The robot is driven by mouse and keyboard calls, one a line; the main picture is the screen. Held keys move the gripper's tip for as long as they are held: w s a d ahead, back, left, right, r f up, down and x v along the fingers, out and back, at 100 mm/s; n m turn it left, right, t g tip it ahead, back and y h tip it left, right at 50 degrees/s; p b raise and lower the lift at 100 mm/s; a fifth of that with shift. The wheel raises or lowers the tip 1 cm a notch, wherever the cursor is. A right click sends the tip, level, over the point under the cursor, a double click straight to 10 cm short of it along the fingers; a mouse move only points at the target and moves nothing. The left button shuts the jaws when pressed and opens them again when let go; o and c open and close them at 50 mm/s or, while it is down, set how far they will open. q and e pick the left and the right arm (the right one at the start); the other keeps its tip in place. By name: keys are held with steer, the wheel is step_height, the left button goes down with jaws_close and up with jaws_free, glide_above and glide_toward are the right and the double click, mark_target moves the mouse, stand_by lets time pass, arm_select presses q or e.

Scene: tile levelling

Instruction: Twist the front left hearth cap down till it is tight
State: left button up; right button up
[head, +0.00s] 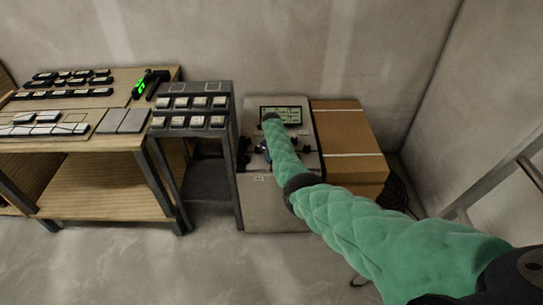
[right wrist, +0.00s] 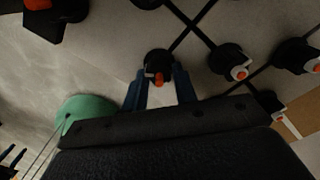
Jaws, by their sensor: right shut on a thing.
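My right gripper (head: 263,151) is at the left part of the grey hearth top (head: 254,105) in the head view, small and partly covered by my green sleeve. In the right wrist view its two blue fingers (right wrist: 160,88) are shut on a black cap with an orange mark (right wrist: 158,66), where dark tile joints meet. I cannot tell its height or tightness. Another cap with a white and orange centre (right wrist: 236,68) stands to its right, apart from the fingers. My left gripper is not in view.
More caps (right wrist: 298,54) stand close by on the joints. A dark display (head: 283,114) is at the hearth's back. A cardboard box (head: 350,150) stands to the right. A dark rack of small blocks (head: 193,103) and a wooden bench (head: 100,180) stand to the left.

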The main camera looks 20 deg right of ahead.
steer(key=shift+w+r, duration=0.1)
stand_by(0.4)
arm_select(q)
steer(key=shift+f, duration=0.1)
arm_select(e)
steer(key=o, duration=1)
steer(key=shift+r, duration=0.45)
step_height(320, 180, up, 4)
steer(key=shift+f, duration=0.25)
step_height(320, 180, up, 3)
steer(key=shift+f+b, duration=0.15)
steer(key=shift+b, duration=0.15)
steer(key=shift+r, duration=0.25)
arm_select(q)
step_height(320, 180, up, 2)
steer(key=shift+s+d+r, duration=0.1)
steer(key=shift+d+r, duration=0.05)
